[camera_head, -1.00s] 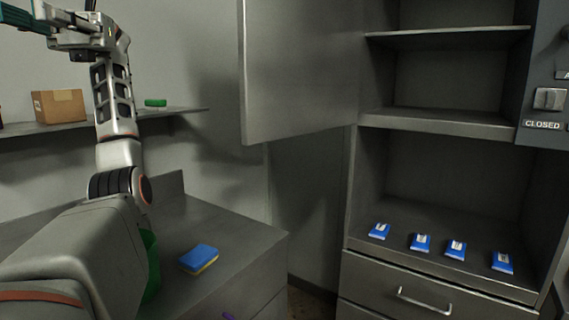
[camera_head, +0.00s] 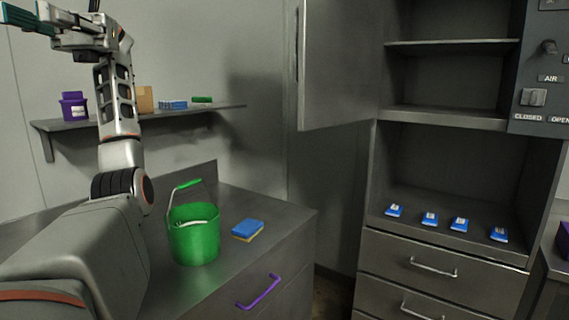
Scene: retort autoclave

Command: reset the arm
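My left arm comes in from the left and is raised, with its forearm upright in front of the wall shelf. My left gripper (camera_head: 40,18) is at the upper left corner, high above the counter and apart from everything. Part of it is cut off by the picture edge, and its fingers are seen side-on, so its opening is unclear. My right arm and gripper are not in view.
A green bucket (camera_head: 194,241) and a blue-yellow sponge (camera_head: 248,229) stand on the counter (camera_head: 264,212). A wall shelf (camera_head: 75,125) holds several items. An open cabinet door (camera_head: 338,65) juts out. Several blue packets (camera_head: 430,218) lie in the cabinet's lower compartment.

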